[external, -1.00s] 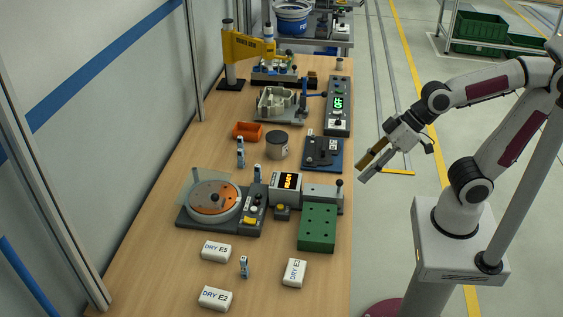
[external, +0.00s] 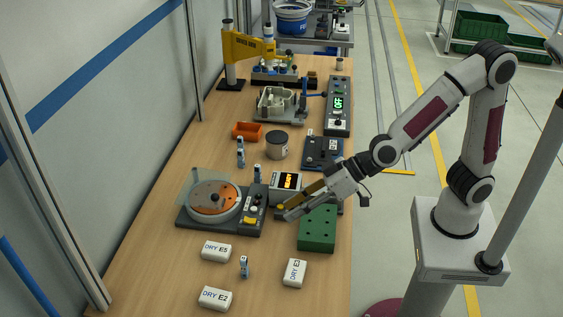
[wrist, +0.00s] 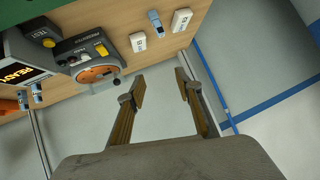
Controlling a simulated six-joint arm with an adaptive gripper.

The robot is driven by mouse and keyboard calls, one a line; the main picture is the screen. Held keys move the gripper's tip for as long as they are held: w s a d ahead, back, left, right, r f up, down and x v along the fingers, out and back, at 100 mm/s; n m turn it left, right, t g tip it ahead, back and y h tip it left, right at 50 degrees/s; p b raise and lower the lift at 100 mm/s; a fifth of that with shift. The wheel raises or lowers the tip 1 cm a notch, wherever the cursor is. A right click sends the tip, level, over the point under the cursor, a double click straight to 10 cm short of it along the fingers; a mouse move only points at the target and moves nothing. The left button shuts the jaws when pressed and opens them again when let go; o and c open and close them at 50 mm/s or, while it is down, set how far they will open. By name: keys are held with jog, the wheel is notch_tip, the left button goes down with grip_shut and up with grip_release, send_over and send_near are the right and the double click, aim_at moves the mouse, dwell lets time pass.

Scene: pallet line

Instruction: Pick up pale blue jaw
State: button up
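Several small upright pale blue and grey pieces that look like jaws stand on the wooden table. One jaw (external: 244,267) stands among the white DRY blocks at the near end; it also shows in the wrist view (wrist: 155,22). Another jaw (external: 257,174) stands behind the turntable unit, and a third (external: 240,153) is farther back by the orange bin. Two show at the left of the wrist view (wrist: 36,92). My gripper (external: 282,211) is open and empty, above the table near the green block. Its spread fingers (wrist: 160,86) have nothing between them.
White DRY blocks (external: 216,251) lie around the nearest jaw. The turntable unit (external: 247,223), display box (external: 285,181) and green perforated block (external: 317,235) are close to my gripper. Bare tabletop (external: 160,270) lies at the near left.

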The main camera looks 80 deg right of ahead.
jog(key=w+a+f+t+h, duration=0.1)
jog(key=w+a+f, duration=0.3)
jog(key=f, duration=0.1)
jog(key=t+h, duration=0.2)
send_near(246, 259)
jog(key=w, duration=0.3)
jog(key=shift+s+f+m+h, duration=0.15)
jog(key=shift+f+m+h, duration=0.2)
jog(key=shift+f, duration=0.45)
jog(key=shift+x, duration=1.35)
jog(key=shift+x, duration=2.55)
jog(key=shift+a+r, duration=0.1)
grip_shut()
